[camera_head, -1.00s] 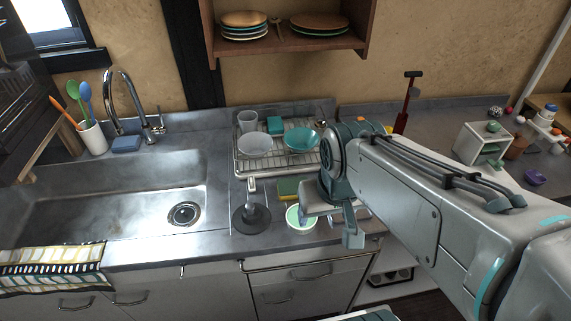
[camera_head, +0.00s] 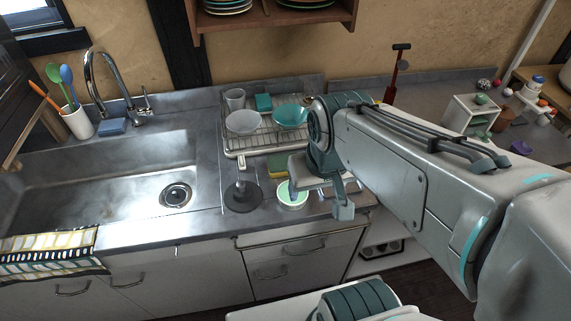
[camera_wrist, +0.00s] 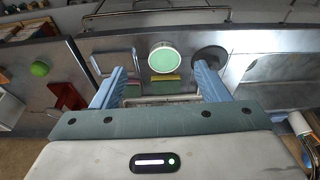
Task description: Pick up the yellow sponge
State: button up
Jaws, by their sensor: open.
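The sponge (camera_head: 277,166), green with a yellow side, lies on the counter between the dish rack and a pale green bowl (camera_head: 292,194). In the wrist view the sponge shows as a yellow strip (camera_wrist: 166,78) with a green part, beyond and between my fingers. My gripper (camera_head: 318,200) is open and empty, above the counter to the right of the sponge and close to the bowl in the picture. Both blue fingers of my gripper (camera_wrist: 160,70) show in the wrist view, wide apart. My arm hides the counter to the right.
The dish rack (camera_head: 238,153) holds a cup, bowls and a teal block behind the sponge.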

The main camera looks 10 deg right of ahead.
aim_at(277, 165)
jog(key=z, duration=2.4)
jog(key=k, duration=0.9)
jog(key=u, duration=2)
jog(key=i, duration=0.5)
jog(key=z, duration=0.05)
